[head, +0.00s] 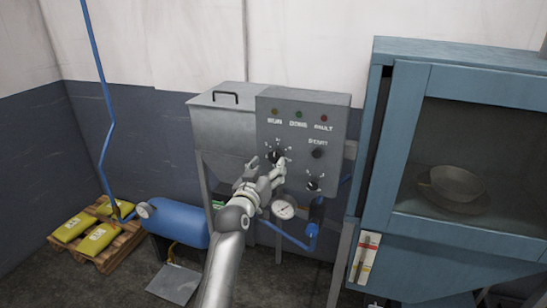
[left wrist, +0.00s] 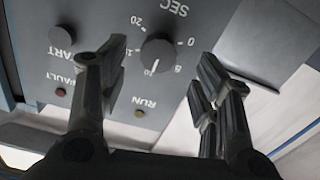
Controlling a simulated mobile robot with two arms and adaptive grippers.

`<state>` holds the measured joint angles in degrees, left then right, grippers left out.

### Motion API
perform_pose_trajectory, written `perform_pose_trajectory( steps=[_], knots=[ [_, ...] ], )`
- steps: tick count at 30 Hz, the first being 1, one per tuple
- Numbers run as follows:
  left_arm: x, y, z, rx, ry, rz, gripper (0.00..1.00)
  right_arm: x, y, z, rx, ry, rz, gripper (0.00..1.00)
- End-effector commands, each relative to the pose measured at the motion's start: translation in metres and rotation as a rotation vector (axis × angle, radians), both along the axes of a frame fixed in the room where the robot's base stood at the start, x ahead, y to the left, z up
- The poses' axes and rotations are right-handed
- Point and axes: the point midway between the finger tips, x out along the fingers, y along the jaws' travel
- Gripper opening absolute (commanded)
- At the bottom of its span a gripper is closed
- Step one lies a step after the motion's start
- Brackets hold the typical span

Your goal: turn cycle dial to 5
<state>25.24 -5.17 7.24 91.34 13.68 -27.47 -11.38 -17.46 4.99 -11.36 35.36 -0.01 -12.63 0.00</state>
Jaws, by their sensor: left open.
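The cycle dial (head: 277,156) is the black upper knob on the front of the grey control box (head: 339,131). In the left wrist view the dial (left wrist: 158,53) shows upside down, with SEC and a ring of numbers. Its white pointer line seems to face the 10 mark, though the numbers are partly blurred. My left gripper (head: 267,167) is in front of the box, just below the dial. In the left wrist view its open fingers (left wrist: 162,60) are on either side of the dial, with a gap to it. My right gripper is not seen.
A START button (head: 317,153) and a second knob (head: 313,184) are on the same panel. A pressure gauge (head: 284,207) is below. A blue cabinet (head: 393,168) stands right; a blue tank (head: 179,222) and yellow bags (head: 98,239) are left.

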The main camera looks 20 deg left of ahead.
Motion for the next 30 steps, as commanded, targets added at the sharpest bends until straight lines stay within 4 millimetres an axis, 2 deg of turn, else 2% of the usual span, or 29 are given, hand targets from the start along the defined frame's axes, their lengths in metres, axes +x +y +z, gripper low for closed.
perform_pose_trajectory(
  steps=[6,12,26,30],
  knots=[
    [0.028,-0.001,0.002,0.0,0.0,0.0,0.58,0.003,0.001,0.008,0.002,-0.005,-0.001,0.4],
    [0.044,-0.002,0.0,0.0,0.001,-0.001,0.58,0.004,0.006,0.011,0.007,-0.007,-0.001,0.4],
    [0.051,-0.002,0.0,0.0,0.0,0.0,0.58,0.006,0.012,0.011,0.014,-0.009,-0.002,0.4],
    [0.051,-0.002,0.0,0.0,0.0,0.0,0.41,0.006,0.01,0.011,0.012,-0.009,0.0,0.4]
  ],
)
